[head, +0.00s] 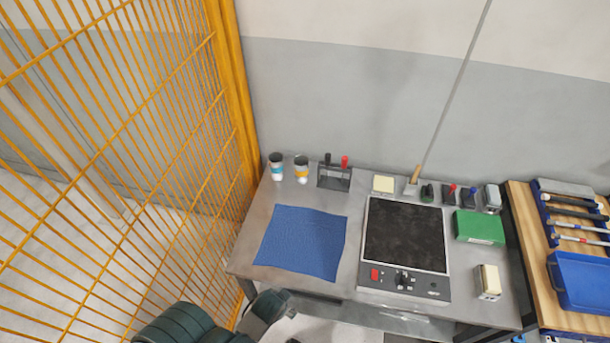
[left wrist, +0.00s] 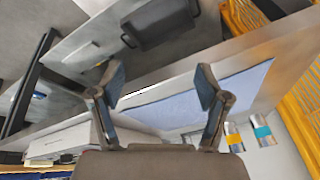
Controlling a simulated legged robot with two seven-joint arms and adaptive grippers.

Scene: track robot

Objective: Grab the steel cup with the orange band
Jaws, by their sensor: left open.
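The steel cup with the orange band (head: 301,170) stands upright at the back left of the table, just right of a similar cup with a blue band (head: 277,166). In the left wrist view the orange-band cup (left wrist: 234,139) shows small, beyond and to the right of my fingers. My left gripper (head: 283,298) is low at the table's front edge, well short of the cups. In the left wrist view its two fingers (left wrist: 160,88) are spread with nothing between them. My right gripper is not in view.
A blue mat (head: 302,242) lies flat between the front edge and the cups. A rack with black and red handles (head: 335,176) stands right of the cups. A black hotplate (head: 404,236) fills the table's middle. A yellow mesh fence (head: 130,130) runs along the left side.

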